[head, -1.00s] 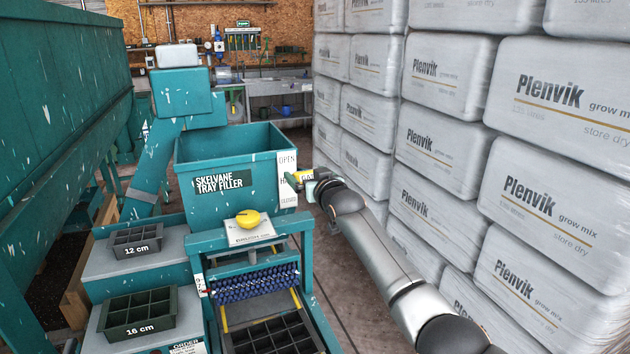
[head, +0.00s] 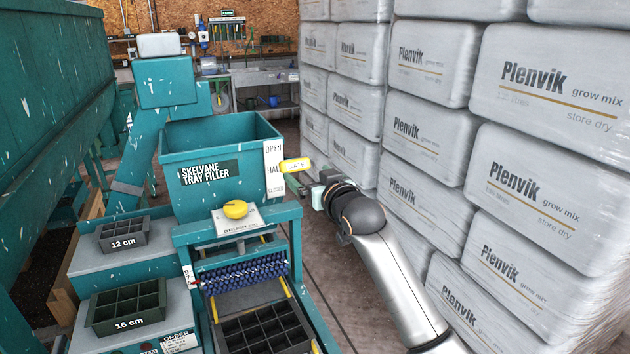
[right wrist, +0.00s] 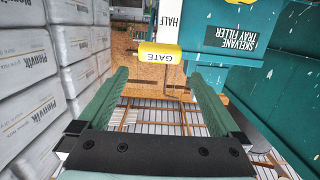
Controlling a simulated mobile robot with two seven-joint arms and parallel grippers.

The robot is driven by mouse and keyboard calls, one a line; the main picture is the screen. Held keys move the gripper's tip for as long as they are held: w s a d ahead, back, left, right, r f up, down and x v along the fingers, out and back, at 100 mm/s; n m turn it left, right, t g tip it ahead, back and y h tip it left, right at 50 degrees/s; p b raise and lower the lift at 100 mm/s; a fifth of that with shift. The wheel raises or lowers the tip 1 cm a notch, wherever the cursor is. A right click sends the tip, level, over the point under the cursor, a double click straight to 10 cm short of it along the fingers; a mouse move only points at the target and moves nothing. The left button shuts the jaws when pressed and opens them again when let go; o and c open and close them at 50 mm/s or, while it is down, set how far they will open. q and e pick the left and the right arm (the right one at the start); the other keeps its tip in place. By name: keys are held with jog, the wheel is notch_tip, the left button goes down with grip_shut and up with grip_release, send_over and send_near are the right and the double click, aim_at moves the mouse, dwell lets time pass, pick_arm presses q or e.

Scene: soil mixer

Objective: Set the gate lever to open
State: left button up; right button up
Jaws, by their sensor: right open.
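The gate lever has a yellow handle marked GATE (head: 295,165), beside the white scale strip (head: 274,172) on the teal tray filler hopper (head: 215,185). The handle is level with about the HALF mark, below OPEN. My right gripper (head: 308,190) is open and empty, just below and right of the handle. In the right wrist view, the handle (right wrist: 159,53) lies beyond the open fingertips (right wrist: 158,76), apart from them. The HALF mark shows beside it there. My left gripper is not in view.
Wrapped Plenvik bags (head: 430,140) form a tall wall close to the right of my arm. A yellow knob (head: 236,209) sits on a panel in front of the hopper. Trays (head: 128,305) stand at the left. A narrow floor gap separates filler and bags.

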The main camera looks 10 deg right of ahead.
jog(key=shift+v, duration=1.2)
jog(key=s+f+g, duration=0.1)
jog(key=s+f, duration=0.4)
jog(key=f, duration=0.4)
jog(key=s+d+f+g, duration=0.1)
jog(key=s+f, duration=0.4)
jog(key=f, duration=0.5)
jog(key=s+f+g, duration=0.2)
jog(key=s+f, duration=0.3)
jog(key=f, duration=0.4)
jog(key=s+f+g, duration=0.1)
jog(key=s+f, duration=0.3)
jog(key=s, duration=0.4)
jog(key=s+d+f+g, duration=0.1)
jog(key=s+f, duration=0.4)
jog(key=s, duration=0.3)
jog(key=s+f+g, duration=0.1)
jog(key=s+f, duration=0.4)
jog(key=s, duration=0.3)
jog(key=shift+s+d+f+h, duration=0.15)
jog(key=shift+s+f+h, duration=0.1)
jog(key=shift+h, duration=0.15)
